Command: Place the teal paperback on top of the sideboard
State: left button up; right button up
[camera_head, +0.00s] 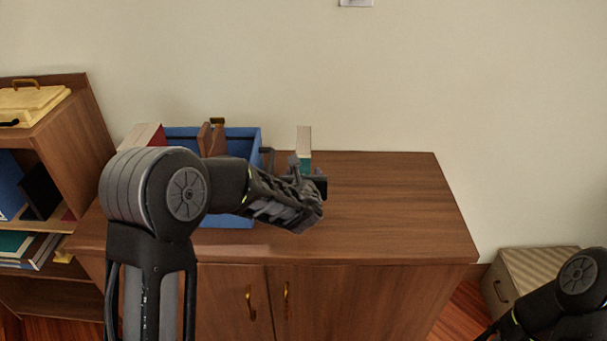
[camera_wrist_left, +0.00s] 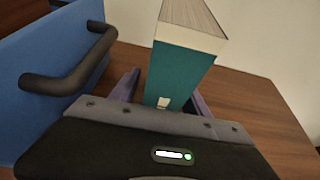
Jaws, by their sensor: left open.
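The teal paperback (camera_head: 305,163) stands upright at the sideboard (camera_head: 395,205), with its pale page edges upward, just right of a blue bin. In the left wrist view the teal paperback (camera_wrist_left: 183,75) rises between the two fingers of my left gripper (camera_wrist_left: 162,98). The fingers are open, one on each side of it, with a gap visible at least on the left. The lower end of the book is hidden behind the gripper body, so its contact with the top cannot be seen. My right gripper is out of view; only part of that arm shows at lower right.
The blue bin (camera_head: 250,140) holds brown items and has a dark handle (camera_wrist_left: 70,75) close to my left gripper. A red book (camera_head: 145,135) is beside it. A bookshelf (camera_head: 75,150) stands at left, a striped box (camera_head: 535,275) at right. The sideboard's right half is clear.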

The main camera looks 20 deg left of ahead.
pick_arm(q)
jog(key=shift+s+r, duration=0.1)
jog(key=v, duration=1.1)
jog(key=shift+s+r+b, duration=0.2)
jog(key=shift+s+b, duration=0.1)
jog(key=shift+s, duration=0.05)
jog(key=shift+d, duration=0.15)
dwell(1.0)
